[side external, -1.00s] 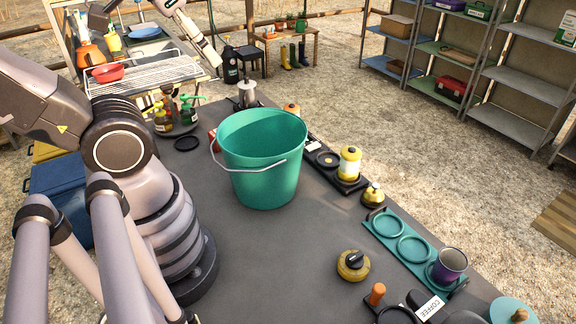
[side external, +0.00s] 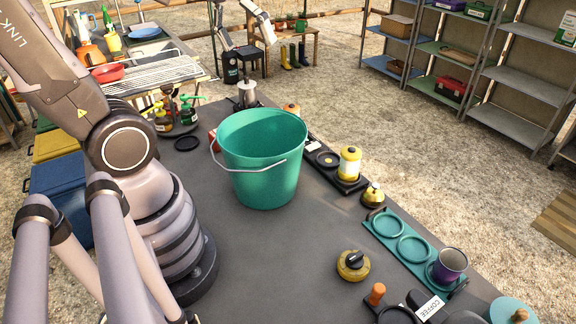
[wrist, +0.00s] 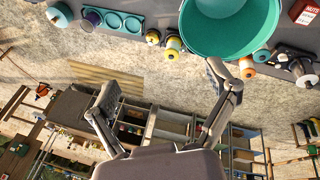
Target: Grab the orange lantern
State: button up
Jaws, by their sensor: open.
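An orange-topped thing (side external: 291,110), which may be the orange lantern, stands behind the green bucket (side external: 262,165) and is mostly hidden by it in the side view. In the wrist view an orange piece (wrist: 262,55) shows beside the bucket (wrist: 225,25). I cannot tell its full shape. My gripper (side external: 247,42) is in the air at the top of the side view, beyond the bucket. In the wrist view its two fingers (wrist: 160,85) are spread apart with nothing between them.
A yellow lantern-like canister (side external: 349,163) and a small yellow canister (side external: 373,195) stand along the right edge. A moka pot (side external: 247,95) is behind the bucket. A teal tray (side external: 400,237) with a purple cup (side external: 450,265) lies at front right.

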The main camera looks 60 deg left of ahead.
jog(key=w+a+f+n+t+h, duration=0.1)
jog(key=w+a+f+n+h, duration=0.25)
jog(key=w+a+n, duration=0.35)
jog(key=w+a+f+n+h, duration=0.2)
jog(key=w+a+f+n, duration=0.35)
jog(key=w, duration=0.35)
jog(key=n+t+y, duration=0.2)
jog(key=n+t, duration=0.6)
jog(key=n, duration=0.6)
send_near(290, 105)
jog(key=x, duration=0.5)
jog(key=shift+x, duration=2.85)
jog(key=shift+f, duration=0.1)
jog(key=c, duration=1.3)
